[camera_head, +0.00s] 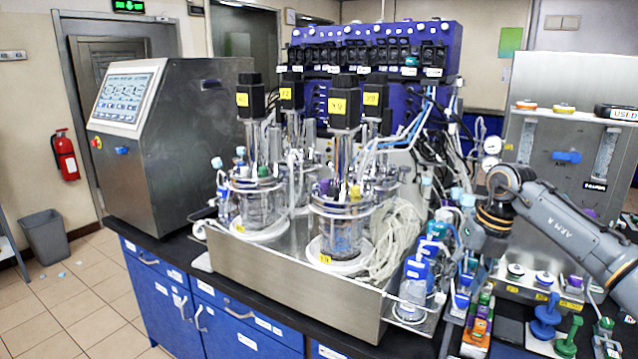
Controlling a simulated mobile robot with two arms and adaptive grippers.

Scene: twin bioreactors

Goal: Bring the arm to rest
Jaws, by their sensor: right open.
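My right arm (575,232) comes in from the right edge, grey with dark and orange bands at the wrist. My right gripper (487,248) points down in front of the right end of the bioreactor bench, above the small bottles and caps. It is open, and I see nothing held in it. Its fingertips are small and partly lost among the things behind. Whether it touches anything there I cannot tell. My left gripper is not in view.
Glass bioreactors (340,225) with black motor tops stand in a steel tray (290,285). A blue-capped bottle (413,290) is close left of the gripper. Coloured holders (545,315) stand at the front right. A steel console (165,150) is at the left; floor (75,305) shows beyond.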

